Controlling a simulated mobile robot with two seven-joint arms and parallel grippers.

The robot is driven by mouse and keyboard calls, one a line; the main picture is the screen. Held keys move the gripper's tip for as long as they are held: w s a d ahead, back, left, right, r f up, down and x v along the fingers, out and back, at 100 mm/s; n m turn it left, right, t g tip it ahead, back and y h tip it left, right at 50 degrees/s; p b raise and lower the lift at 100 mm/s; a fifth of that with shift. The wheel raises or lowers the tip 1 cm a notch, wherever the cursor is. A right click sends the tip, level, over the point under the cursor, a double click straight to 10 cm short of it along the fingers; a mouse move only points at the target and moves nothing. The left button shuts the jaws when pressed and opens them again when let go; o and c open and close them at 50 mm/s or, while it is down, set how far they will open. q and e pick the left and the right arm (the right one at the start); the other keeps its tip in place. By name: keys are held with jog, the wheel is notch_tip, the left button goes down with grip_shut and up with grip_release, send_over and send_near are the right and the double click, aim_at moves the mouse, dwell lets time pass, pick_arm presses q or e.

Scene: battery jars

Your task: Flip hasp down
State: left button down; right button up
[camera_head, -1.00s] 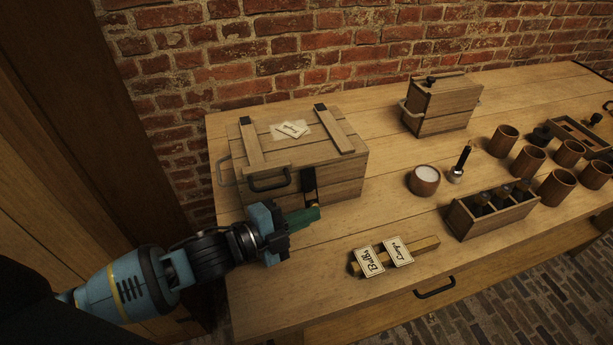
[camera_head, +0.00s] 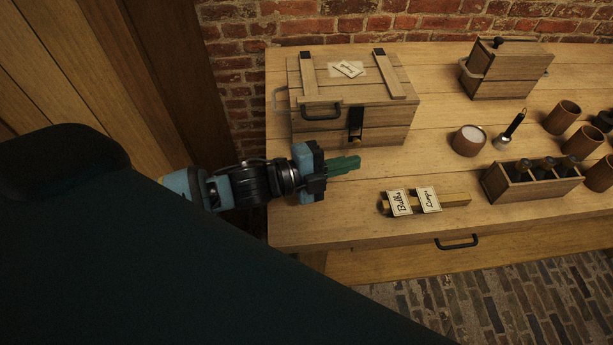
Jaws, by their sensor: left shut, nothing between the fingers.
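A wooden chest (camera_head: 306,122) with a closed lid (camera_head: 370,93) stands at the left back of the table. A dark hasp (camera_head: 356,118) hangs down on its front face, near the middle, with a small brass-coloured piece (camera_head: 354,139) just below it. My left gripper (camera_head: 357,161) has green fingers that are shut and empty. It is in front of the chest, below the hasp, and looks apart from it. The wrist is at the left table edge. My right gripper is not in view.
Two label cards (camera_head: 413,201) lie on a wooden bar in front. A bottle crate (camera_head: 497,190), a white-filled bowl (camera_head: 467,146), several wooden cups (camera_head: 562,118) and a smaller wooden box (camera_head: 506,72) stand to the right. A brick wall is behind.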

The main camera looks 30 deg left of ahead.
pick_arm(q)
jog(key=v, duration=0.7)
jog(key=shift+w+a+f+b, duration=0.2)
jog(key=shift+f+b, duration=0.1)
jog(key=shift+f, duration=0.1)
jog(key=shift+s+a+r, duration=0.15)
jog(key=shift+s+a, duration=0.35)
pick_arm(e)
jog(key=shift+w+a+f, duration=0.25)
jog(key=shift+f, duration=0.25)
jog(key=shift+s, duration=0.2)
